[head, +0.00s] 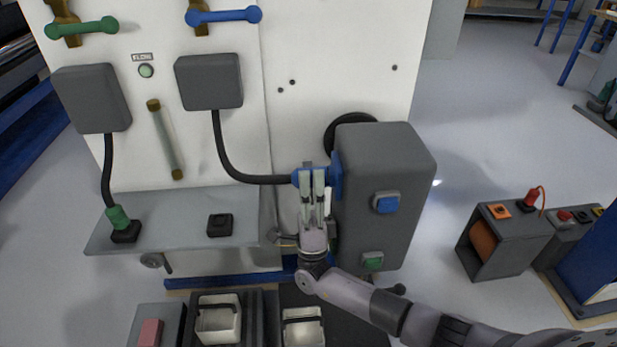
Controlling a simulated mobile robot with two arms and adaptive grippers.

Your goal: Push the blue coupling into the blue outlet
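The blue coupling (297,178) is on the end of a black hose (248,178) that hangs from a grey box (209,82) on the white panel. It lies level and points right at the blue outlet (336,175) on the left side of a large grey housing (385,165). My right gripper (313,177) has its fingers closed around the coupling, hiding its middle. The coupling's front end is right at the outlet; I cannot tell how deep it sits. My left gripper is not in view.
A green coupling (118,218) stands in a black socket on the grey shelf (175,225), beside an empty black socket (220,225). The housing has a blue button (386,202) and a green one (372,261). White bins (218,318) stand below. Open floor lies right of the housing.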

